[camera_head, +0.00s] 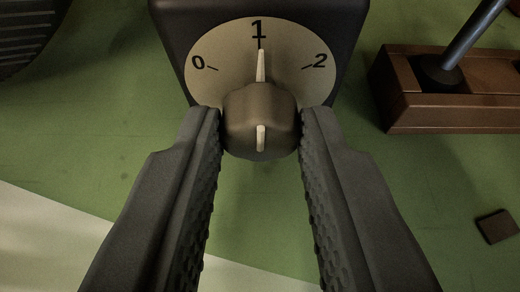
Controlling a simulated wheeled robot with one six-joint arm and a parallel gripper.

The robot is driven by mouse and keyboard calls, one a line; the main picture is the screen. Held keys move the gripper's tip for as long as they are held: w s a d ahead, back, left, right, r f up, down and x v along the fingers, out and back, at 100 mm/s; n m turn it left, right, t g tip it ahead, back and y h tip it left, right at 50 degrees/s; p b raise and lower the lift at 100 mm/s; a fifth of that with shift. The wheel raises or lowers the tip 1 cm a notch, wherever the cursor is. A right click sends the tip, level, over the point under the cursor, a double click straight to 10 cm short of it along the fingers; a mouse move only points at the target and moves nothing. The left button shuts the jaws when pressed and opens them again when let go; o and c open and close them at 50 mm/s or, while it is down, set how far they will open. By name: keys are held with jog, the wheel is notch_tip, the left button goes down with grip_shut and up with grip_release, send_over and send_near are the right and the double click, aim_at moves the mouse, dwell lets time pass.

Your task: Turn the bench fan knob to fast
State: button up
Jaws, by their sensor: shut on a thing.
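The bench fan knob (260,122) is a round brownish-grey knob with a pale pointer line. It sits in front of a tan dial plate (217,80) marked 0, 1 and 2, on a dark housing (185,22). The pointer stands upright at 1. My gripper (261,130) is shut on the knob, with one dark ridged finger on its left side and one on its right. The word "fast" does not show on the dial.
A brown wooden block (450,117) with a grey rod (474,30) stands at the right. A small dark brown square piece (497,227) lies at lower right. A dark ribbed object (25,35) is at upper left. The green bench top (90,150) is otherwise mostly clear.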

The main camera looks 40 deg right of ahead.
jog(key=shift+s+d+m+t+y, duration=0.15)
jog(key=shift+m+t+y, duration=0.8)
jog(key=shift+m, duration=0.75)
dwell(0.6)
jog(key=shift+s+d+f+m+t+y, duration=0.15)
jog(key=shift+m+t, duration=0.5)
jog(key=shift+m, duration=0.35)
jog(key=shift+w+a+m+t+y, duration=0.1)
jog(key=shift+m+t, duration=0.5)
jog(key=shift+m, duration=0.4)
dwell(1.7)
jog(key=o, duration=1)
jog(key=shift+s, duration=0.1)
jog(key=v, duration=1.7)
jog(key=shift+s, duration=0.15)
